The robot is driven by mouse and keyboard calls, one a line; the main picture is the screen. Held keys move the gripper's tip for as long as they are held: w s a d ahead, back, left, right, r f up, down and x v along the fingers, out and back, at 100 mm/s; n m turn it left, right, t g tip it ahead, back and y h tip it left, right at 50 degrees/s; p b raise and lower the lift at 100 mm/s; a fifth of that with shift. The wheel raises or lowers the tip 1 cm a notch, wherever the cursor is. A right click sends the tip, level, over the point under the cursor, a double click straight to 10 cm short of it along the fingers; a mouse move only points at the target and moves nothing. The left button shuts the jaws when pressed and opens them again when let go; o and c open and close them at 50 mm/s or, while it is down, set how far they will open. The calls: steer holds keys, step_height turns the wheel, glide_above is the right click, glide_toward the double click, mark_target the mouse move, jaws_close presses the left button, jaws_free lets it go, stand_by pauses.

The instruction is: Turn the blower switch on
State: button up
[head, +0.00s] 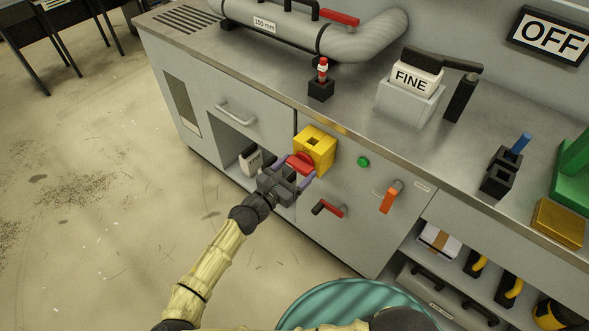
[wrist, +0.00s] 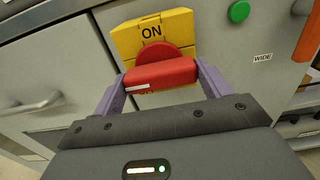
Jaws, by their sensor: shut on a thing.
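The blower switch is a yellow box (head: 318,146) with a red knob (head: 299,163) on the front of the grey cabinet. In the wrist view the yellow box (wrist: 168,30) carries the word ON above the red knob (wrist: 160,74). A white line lies along the left part of the knob's bar. My gripper (head: 297,170) has its two purple fingers on either side of the bar and is shut on it. The wrist view shows a finger at each end of the bar. A sign on the wall (head: 548,36) reads OFF.
A green button (head: 363,162), an orange lever (head: 390,197) and a red-handled lever (head: 328,208) are on the cabinet front near the switch. A drawer handle (head: 236,112) sticks out to the left. Open floor (head: 90,180) lies at left.

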steer(key=shift+m, duration=0.5)
steer(key=m, duration=0.8)
steer(key=shift+f+b, duration=0.15)
steer(key=shift+b, duration=0.15)
steer(key=m+b, duration=0.2)
steer(key=m, duration=0.3)
steer(key=shift+m+b, duration=0.8)
steer(key=shift+m, duration=1.2)
steer(key=o, duration=1)
steer(key=shift+a, duration=0.2)
